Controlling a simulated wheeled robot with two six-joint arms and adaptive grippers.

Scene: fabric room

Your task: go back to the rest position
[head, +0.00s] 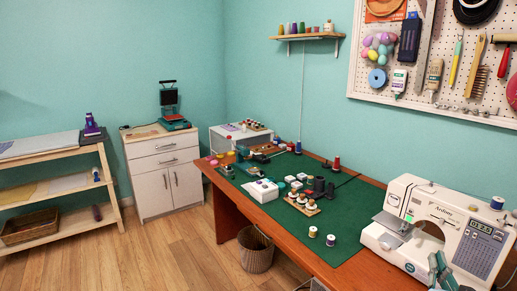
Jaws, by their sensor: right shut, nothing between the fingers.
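My right gripper (441,268) is at the bottom right of the head view, in front of the white sewing machine (432,212). It is shut, and nothing shows between its fingers. Its teal and dark parts overlap the lower part of the machine in the picture; I cannot tell how far apart they are. I cannot make out my left gripper in this view.
A wooden table (318,262) with a green mat (352,243) holds thread spools (330,240), a white box (262,190) and several small items. A wicker basket (256,252) stands beside it. The wooden floor (165,262) at left is clear, before a shelf (50,163) and cabinet (160,160).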

